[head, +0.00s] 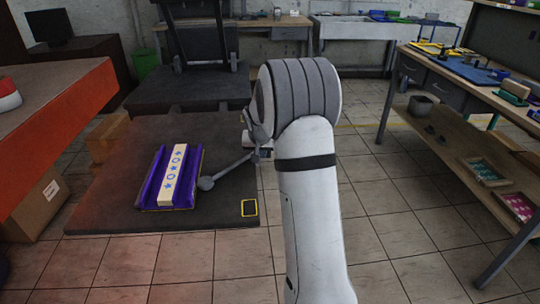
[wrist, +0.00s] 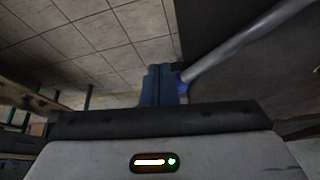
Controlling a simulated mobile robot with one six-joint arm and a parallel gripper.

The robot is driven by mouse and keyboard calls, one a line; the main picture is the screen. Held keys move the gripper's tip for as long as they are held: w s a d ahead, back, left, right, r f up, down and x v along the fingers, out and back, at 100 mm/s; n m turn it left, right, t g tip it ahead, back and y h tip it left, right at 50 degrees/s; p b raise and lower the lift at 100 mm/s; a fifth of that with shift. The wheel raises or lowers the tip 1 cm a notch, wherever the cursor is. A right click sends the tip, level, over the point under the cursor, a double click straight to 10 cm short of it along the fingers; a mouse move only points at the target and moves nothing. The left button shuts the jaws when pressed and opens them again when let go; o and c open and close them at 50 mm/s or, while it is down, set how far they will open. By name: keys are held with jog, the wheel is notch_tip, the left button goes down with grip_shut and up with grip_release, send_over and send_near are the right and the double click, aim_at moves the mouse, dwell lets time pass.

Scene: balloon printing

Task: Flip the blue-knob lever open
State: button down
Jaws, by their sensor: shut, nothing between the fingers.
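The lever is a grey rod (head: 232,169) with a round grey end on the left, low over the dark machine bed. Its right end runs behind my arm in the head view. In the wrist view the rod (wrist: 235,45) slants from upper right down to a blue knob (wrist: 182,86). My gripper (wrist: 159,72) is shut with nothing between its dark blue fingers. The knob is just right of the fingers, partly hidden by them; I cannot tell whether they touch. In the head view my wrist hides most of the gripper.
A purple-sided holder (head: 194,178) with a star-printed cream bar (head: 175,170) sits on the dark bed (head: 110,205), left of the lever. A red-edged table (head: 60,130) stands left and a workbench (head: 480,95) right. Tiled floor is clear in front of the bed.

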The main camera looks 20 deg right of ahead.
dwell(0.4)
jog(key=s+d+r, duration=0.2)
jog(key=s+r, duration=0.6)
dwell(0.4)
dwell(0.3)
